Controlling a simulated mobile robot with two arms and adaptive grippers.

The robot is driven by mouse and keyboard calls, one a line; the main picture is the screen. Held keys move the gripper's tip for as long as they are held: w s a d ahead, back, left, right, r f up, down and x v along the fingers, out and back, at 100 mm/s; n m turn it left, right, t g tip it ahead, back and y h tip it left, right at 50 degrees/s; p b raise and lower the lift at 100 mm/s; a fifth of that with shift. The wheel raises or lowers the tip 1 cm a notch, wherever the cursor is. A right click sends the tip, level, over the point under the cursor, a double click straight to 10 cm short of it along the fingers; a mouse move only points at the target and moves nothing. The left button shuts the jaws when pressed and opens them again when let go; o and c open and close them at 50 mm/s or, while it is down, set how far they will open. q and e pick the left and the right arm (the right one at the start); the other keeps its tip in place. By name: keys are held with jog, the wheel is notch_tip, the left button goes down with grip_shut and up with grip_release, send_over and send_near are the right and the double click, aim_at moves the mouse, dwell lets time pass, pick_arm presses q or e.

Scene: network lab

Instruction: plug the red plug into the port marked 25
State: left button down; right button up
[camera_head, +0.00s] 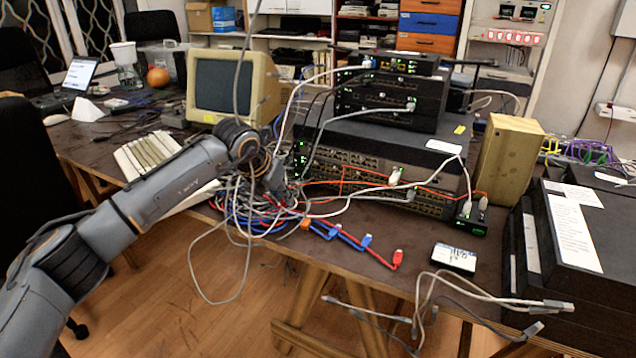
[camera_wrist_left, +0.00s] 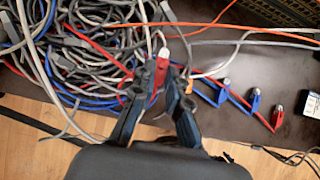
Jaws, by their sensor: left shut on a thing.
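My left gripper (camera_wrist_left: 162,82) is shut on a red plug (camera_wrist_left: 161,70) with a pale tip, above the cable tangle at the table's front edge. In the head view my left gripper (camera_head: 272,188) is over the same tangle, and the plug in it cannot be made out. Another red plug (camera_head: 397,259) lies at the table's front edge, and it also shows in the left wrist view (camera_wrist_left: 277,118). The wide switch (camera_head: 370,168) with rows of ports stands right of the gripper. Its port numbers are too small to read, so I cannot tell which is 25. My right gripper is not in view.
Blue plugs (camera_head: 366,241) lie along the front edge. A tangle of grey, blue and red cables (camera_head: 250,205) spreads under the gripper. Grey and orange cables hang across the switch front. A small labelled box (camera_head: 454,258) and a wooden block (camera_head: 510,160) are at right.

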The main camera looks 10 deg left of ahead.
pick_arm(q)
jog(key=w+d+p, duration=0.1)
jog(key=d, duration=0.3)
jog(key=w+d+p, duration=0.1)
jog(key=d, duration=0.4)
jog(key=w+d+r, duration=0.1)
jog(key=d, duration=0.4)
jog(key=shift+d+p, duration=0.1)
jog(key=shift+p, duration=0.3)
jog(key=shift+w+d, duration=0.15)
jog(key=shift+w, duration=0.05)
jog(key=shift+w+d+f, duration=0.1)
jog(key=shift+w+d, duration=0.15)
jog(key=shift+w, duration=0.35)
jog(key=shift+w+d, duration=0.25)
jog(key=shift+w, duration=0.35)
jog(key=shift+w+d, duration=0.3)
jog(key=shift+w, duration=0.6)
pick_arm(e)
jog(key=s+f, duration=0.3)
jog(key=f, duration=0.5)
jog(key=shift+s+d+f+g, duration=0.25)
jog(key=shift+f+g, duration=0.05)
pick_arm(q)
jog(key=c, duration=1.9)
grip_release()
grip_shut()
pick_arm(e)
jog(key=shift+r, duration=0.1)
